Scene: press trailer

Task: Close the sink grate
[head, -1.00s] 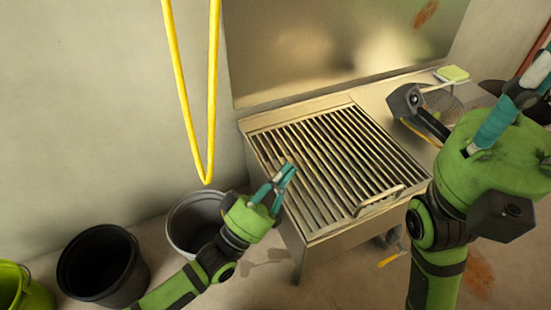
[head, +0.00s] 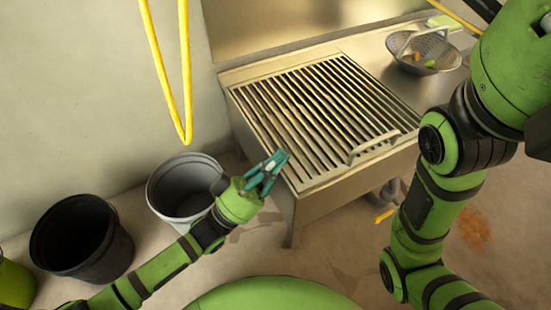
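The sink grate (head: 318,115), a metal frame with long parallel bars, lies flat over the sink (head: 345,190) in the metal counter. Its raised bar handle (head: 376,146) stands at its front right edge. My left gripper (head: 277,160), with teal fingers, is near the grate's front left edge, and I see nothing held in it. Whether its fingers are apart is unclear, and I cannot tell if they touch the sink. My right arm fills the right side, and its gripper is outside the view.
A colander (head: 425,52) with food pieces sits on the counter right of the grate, near a yellow-green sponge (head: 443,21). A grey bucket (head: 180,190) and a black bucket (head: 80,237) stand on the floor at left. A yellow hose (head: 185,80) hangs in front of the wall.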

